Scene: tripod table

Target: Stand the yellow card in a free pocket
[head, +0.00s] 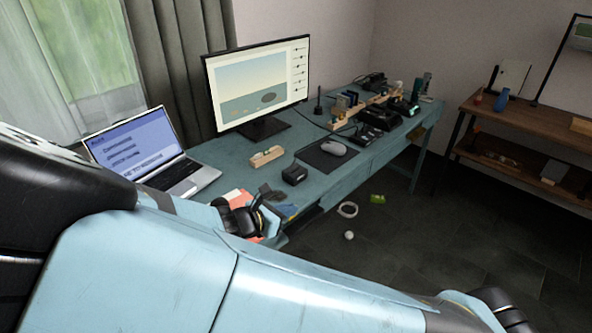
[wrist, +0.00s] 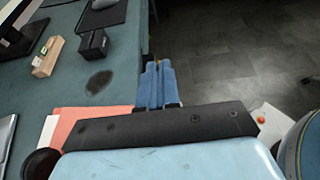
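My gripper (wrist: 157,70) points away over the front edge of the blue desk (wrist: 70,85). Its blue fingers are close together. A thin yellow-orange edge (wrist: 156,63) shows between their tips; it looks like the yellow card seen edge-on, with its face hidden. In the head view my gripper (head: 272,212) is low over the near desk edge, and the card cannot be made out there. A small wooden block (head: 265,157) with notches stands on the desk; it also shows in the wrist view (wrist: 47,57), left of and apart from my gripper. Its pockets are too small to read.
A black box (head: 294,174), a mouse (head: 334,148) on a dark mat, a laptop (head: 190,183) and a monitor (head: 258,85) stand on the desk. Orange and white papers (wrist: 75,122) lie near my gripper. A yellow-green item (head: 378,198) lies on the floor.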

